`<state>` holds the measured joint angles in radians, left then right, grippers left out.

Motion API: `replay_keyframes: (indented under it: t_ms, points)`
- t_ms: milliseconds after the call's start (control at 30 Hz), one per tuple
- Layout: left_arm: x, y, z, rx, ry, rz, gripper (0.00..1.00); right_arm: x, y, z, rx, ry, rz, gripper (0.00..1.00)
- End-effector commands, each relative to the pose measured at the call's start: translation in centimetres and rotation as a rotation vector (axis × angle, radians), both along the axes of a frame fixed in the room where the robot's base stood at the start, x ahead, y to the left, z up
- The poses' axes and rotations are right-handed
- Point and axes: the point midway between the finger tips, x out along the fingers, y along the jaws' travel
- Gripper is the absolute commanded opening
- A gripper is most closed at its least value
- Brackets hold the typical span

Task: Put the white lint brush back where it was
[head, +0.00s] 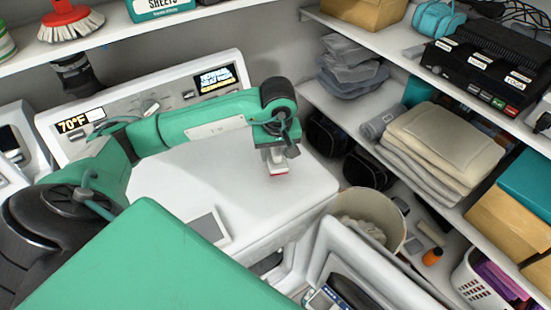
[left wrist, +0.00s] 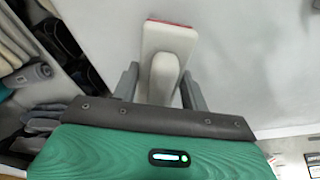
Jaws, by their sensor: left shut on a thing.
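The white lint brush (head: 276,167) has a red edge and hangs below my left gripper (head: 275,148), above the white washer top. In the left wrist view the lint brush (left wrist: 168,42) points away from me, its handle between the two grey fingers of my left gripper (left wrist: 160,86). The left gripper is shut on the handle. From these views I cannot tell for sure whether the brush touches the white top. My right gripper is not in view.
The white washer top (head: 190,185) is mostly clear. Its control panel (head: 150,100) stands behind. A beige bin (head: 370,205) stands right of it. Shelves at right hold folded towels (head: 440,145) and a black device (head: 480,75). A red brush (head: 70,20) lies on the upper shelf.

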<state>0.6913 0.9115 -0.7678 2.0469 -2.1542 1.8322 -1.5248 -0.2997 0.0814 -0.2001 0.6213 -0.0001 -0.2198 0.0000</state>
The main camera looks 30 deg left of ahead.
Motion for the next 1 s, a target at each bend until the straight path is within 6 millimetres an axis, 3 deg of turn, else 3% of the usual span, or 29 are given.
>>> replay_keyframes:
  t_ms: [367,767,800,900,1000]
  points:
    - [-0.1,-0.1,-3.8,-0.001,0.001,-0.001,0.11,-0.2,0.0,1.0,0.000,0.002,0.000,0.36]
    - [0.0,0.0,-4.4,0.000,-0.001,-0.001,0.11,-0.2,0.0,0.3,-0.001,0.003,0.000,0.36]
    - [0.0,0.0,-4.3,0.000,-0.001,-0.001,0.51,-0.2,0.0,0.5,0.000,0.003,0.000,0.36]
    - [0.0,0.0,-4.3,-0.001,-0.001,-0.001,0.66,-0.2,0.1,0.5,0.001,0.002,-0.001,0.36]
    - [0.0,0.0,-4.3,-0.001,-0.001,-0.001,0.66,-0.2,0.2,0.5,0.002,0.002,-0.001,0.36]
